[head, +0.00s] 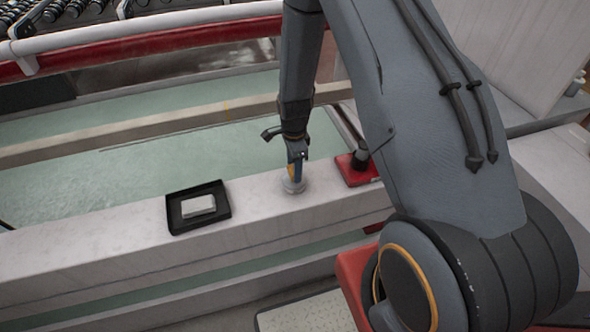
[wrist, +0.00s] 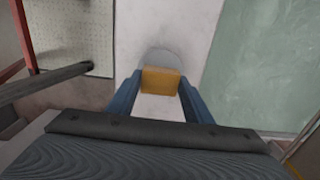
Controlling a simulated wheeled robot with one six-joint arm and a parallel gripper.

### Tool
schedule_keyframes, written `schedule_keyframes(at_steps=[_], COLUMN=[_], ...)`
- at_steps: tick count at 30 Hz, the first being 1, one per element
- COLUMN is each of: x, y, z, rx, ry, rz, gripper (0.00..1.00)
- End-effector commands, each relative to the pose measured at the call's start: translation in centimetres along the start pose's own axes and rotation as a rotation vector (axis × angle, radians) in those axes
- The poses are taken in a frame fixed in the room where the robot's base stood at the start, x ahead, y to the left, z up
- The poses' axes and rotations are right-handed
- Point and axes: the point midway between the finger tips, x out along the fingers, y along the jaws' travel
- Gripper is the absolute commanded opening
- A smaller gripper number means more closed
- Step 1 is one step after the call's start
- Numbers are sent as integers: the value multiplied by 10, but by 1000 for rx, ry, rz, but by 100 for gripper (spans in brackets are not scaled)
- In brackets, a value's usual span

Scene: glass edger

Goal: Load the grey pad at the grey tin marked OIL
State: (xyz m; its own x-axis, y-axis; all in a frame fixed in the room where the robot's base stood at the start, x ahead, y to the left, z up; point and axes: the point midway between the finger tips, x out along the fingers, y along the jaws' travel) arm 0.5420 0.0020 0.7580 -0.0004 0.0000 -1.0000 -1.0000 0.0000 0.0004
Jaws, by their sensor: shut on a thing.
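My gripper (head: 296,160) hangs over the pale ledge, its blue fingers shut on a yellow-orange block (wrist: 161,81). A low, round grey thing (head: 293,186) is directly below the block; it also shows just beyond the block in the wrist view (wrist: 163,57). I cannot tell whether this is the grey pad or the tin, or whether it is joined to the block. No OIL marking is readable. A dark cylinder (head: 360,158) stands on a red tray (head: 352,177) to the right of my gripper.
A black tray (head: 173,219) with a light grey block (head: 198,206) in it sits on the ledge (head: 95,235) to the left. The ledge between this tray and my gripper is clear. Green panels lie behind the ledge, and a red-and-white rail (head: 150,43) runs farther back.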

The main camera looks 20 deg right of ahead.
Motion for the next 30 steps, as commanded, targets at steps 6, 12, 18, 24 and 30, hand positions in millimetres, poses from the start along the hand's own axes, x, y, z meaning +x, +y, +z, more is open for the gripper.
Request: schedule_keyframes(at_steps=[6, 12, 18, 24, 30], x=[-18, -32, -47, -49, -49], y=[0, 0, 0, 0, 0], z=[0, 0, 0, 0, 0], rx=[0, 0, 0, 0, 0], ry=[0, 0, 0, 0, 0], rz=[-1, -1, -1, 0, 0], gripper=[28, 28, 28, 28, 28])
